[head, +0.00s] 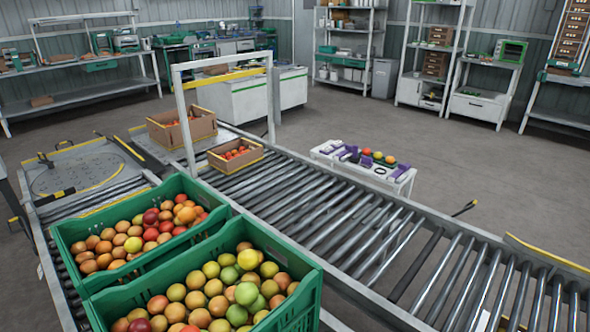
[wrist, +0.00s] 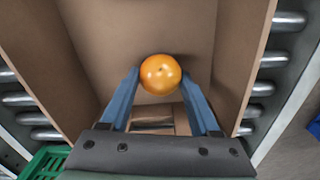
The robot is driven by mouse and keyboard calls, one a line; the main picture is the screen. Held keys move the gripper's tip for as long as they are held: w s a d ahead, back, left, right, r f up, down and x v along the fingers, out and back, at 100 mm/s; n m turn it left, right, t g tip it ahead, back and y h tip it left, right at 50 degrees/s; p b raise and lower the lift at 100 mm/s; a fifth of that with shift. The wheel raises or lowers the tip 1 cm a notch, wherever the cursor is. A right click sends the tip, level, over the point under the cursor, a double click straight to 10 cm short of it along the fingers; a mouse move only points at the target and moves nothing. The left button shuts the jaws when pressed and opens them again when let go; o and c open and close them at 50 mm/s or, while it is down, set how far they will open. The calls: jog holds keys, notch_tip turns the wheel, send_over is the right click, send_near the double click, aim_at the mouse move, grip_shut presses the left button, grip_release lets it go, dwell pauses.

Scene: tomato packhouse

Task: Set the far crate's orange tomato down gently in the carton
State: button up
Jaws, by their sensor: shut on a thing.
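An orange tomato (wrist: 152,66) sits between the two blue fingertips of my gripper (wrist: 159,76) in the wrist view. The gripper is shut on it. Behind the tomato is a brown cardboard carton (wrist: 240,60), with its walls on both sides and a bare floor. How high the tomato is above that floor is hard to tell. The far green crate (head: 66,232) in the head view holds orange, red and yellowish tomatoes. My gripper does not show in the head view, and I cannot tell which carton there is the one below it.
A near green crate (head: 310,290) holds green, yellow and orange tomatoes. Two cartons with red tomatoes, a larger one (head: 161,133) and a smaller one (head: 222,164), stand by the roller conveyor (head: 340,215). A low white table (head: 399,183) holds several fruits. The conveyor's right stretch is clear.

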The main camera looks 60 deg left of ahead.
jog(key=shift+f+b, duration=0.35)
jog(key=shift+f, duration=0.2)
jog(key=o, duration=1)
jog(key=c, duration=0.3)
jog(key=shift+c, duration=0.2)
notch_tip(320, 180, up, 7)
jog(key=p, duration=0.7)
